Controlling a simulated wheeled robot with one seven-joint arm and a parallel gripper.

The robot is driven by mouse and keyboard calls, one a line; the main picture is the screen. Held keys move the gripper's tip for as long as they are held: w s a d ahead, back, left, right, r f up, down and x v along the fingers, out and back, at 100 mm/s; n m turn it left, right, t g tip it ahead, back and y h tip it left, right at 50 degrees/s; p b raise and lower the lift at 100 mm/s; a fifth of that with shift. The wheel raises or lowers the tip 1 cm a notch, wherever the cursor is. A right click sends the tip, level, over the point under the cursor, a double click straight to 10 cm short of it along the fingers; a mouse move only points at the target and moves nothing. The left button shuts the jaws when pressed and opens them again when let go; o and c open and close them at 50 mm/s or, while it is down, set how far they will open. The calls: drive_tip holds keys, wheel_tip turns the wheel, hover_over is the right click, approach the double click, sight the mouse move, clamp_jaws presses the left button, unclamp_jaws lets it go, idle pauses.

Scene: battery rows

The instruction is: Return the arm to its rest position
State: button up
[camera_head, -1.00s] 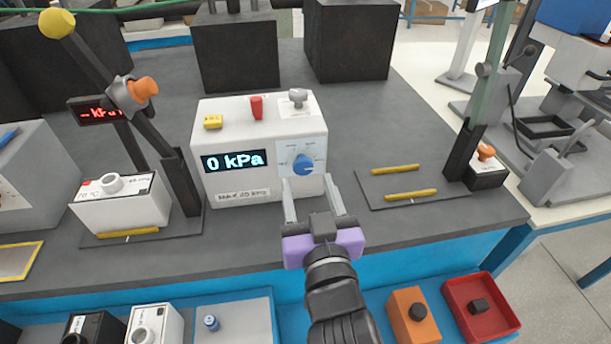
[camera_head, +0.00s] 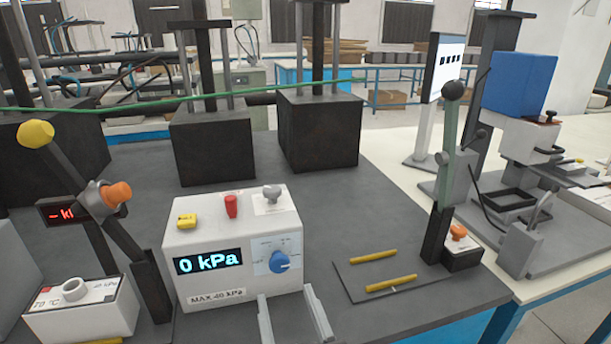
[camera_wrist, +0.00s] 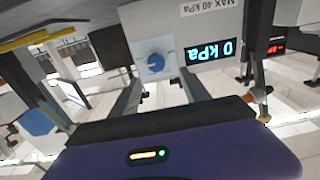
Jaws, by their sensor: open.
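My gripper (camera_head: 294,318) shows at the bottom of the head view, with only its two pale fingers in frame. The fingers stand apart with nothing between them. They are in front of the white pressure box (camera_head: 185,262), near its lower right corner. The box has a display (camera_head: 208,261) reading 0 kPa and a blue knob (camera_head: 279,262). In the wrist view, my gripper (camera_wrist: 155,92) is open below the blue knob (camera_wrist: 155,63), and the display (camera_wrist: 211,52) appears upside down. I cannot tell whether a finger touches the box. The rest of my arm is out of the head view.
A lever with a yellow ball (camera_head: 36,133) stands left of the box. A dark plate (camera_head: 350,284) with two yellow bars lies to the right, beside an upright lever with a black ball (camera_head: 453,90). Dark blocks (camera_head: 318,130) stand behind on the grey bench.

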drive_tip(key=s+d+f+m+g+h+p, duration=0.1)
drive_tip(key=s+d+f+p, duration=0.1)
drive_tip(key=s+d, duration=0.5)
drive_tip(key=s+d+f+m+g+h+p, duration=0.1)
drive_tip(key=s+d+f+h+p, duration=0.1)
drive_tip(key=s+d, duration=0.6)
drive_tip(key=s+d+f+m+h+p, duration=0.1)
drive_tip(key=s+d, duration=0.7)
drive_tip(key=s, duration=0.9)
wheel_tip(320, 180, down, 2)
drive_tip(key=shift+m+g+h+p, duration=0.3)
drive_tip(key=shift+g+h+p, duration=0.1)
drive_tip(key=shift+h+p, duration=0.3)
